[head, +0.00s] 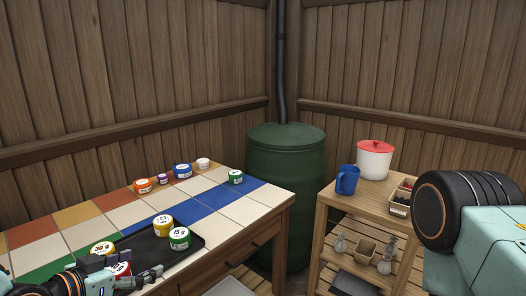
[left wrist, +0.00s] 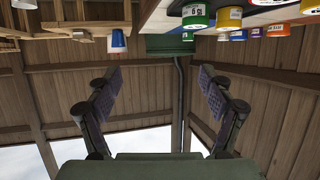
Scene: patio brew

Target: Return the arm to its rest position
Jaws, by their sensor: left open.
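My left gripper (head: 142,278) is at the lower left in the head view, over the front of the tiled table (head: 130,214). Its fingers are spread and empty in the left wrist view (left wrist: 160,76), with open space between them. A black tray (head: 150,254) lies beside and partly behind the gripper. A yellow-labelled can (head: 163,226) and a green can (head: 179,239) are at the tray. My right gripper is not in view.
Several small cans, including an orange one (head: 143,186) and a blue one (head: 182,171), line the table's back. A green barrel (head: 287,160) stands in the corner. A wooden shelf (head: 350,205) holds a blue mug (head: 347,181) and a white red-lidded pot (head: 374,162).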

